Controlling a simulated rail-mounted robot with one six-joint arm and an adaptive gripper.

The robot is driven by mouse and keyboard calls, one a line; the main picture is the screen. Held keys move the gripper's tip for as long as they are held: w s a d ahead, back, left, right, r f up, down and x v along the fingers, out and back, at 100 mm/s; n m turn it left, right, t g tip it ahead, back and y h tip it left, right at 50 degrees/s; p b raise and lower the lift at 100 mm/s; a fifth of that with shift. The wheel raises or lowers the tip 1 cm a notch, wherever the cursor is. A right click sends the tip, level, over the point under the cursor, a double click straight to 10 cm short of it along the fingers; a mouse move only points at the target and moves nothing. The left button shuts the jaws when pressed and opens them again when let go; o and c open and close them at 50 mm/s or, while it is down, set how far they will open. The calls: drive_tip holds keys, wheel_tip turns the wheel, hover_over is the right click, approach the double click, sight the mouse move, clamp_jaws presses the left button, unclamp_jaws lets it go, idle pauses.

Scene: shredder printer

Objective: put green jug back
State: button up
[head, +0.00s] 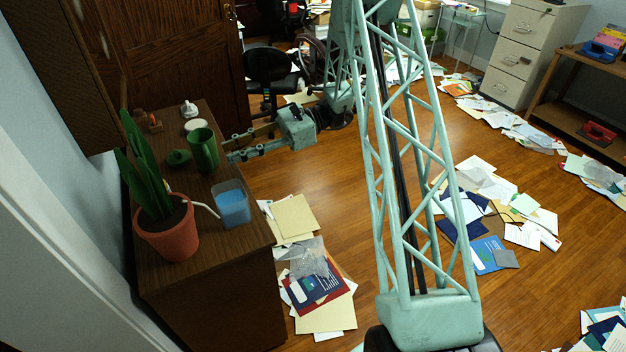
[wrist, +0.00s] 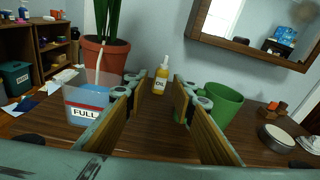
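The green jug (head: 203,150) stands upright on the brown cabinet top (head: 185,250). It also shows in the wrist view (wrist: 222,106), right of and beyond my right finger, which covers part of its left side. My gripper (head: 232,145) is at the cabinet's right edge in the head view, beside the jug. In the wrist view my gripper (wrist: 157,103) is open, with nothing between its fingers. Whether the right finger touches the jug I cannot tell. A green round piece (head: 178,157) lies left of the jug.
A clear container of blue liquid (head: 230,203), labelled FULL, stands near a potted plant (head: 166,235), with a pale tube between them. A yellow OIL bottle (wrist: 161,76) stands beyond my fingers. Papers (head: 320,280) litter the floor.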

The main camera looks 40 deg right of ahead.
drive_tip(key=s+a+r+n+g+h, duration=0.3)
drive_tip(key=s+a+r+n, duration=0.15)
drive_tip(key=s+r, duration=0.4)
drive_tip(key=s+a+r+n+g+h, duration=0.2)
drive_tip(key=s+a+r+n+h, duration=0.15)
drive_tip(key=s+a+r, duration=0.5)
drive_tip(key=s+d+r+n+t+h, duration=0.2)
drive_tip(key=s+n+h, duration=0.1)
drive_tip(key=s, duration=0.6)
drive_tip(key=s+d+r+n+t+h, duration=0.2)
drive_tip(key=s+d+r+n+h, duration=0.1)
drive_tip(key=s, duration=0.7)
drive_tip(key=s+d+r+n+t+h, duration=0.2)
drive_tip(key=s+d+r+n+h, duration=0.1)
drive_tip(key=s, duration=0.7)
drive_tip(key=shift+s+n+h, duration=0.2)
drive_tip(key=shift+n+h, duration=0.25)
drive_tip(key=shift+n, duration=0.55)
drive_tip(key=shift+r, duration=0.1)
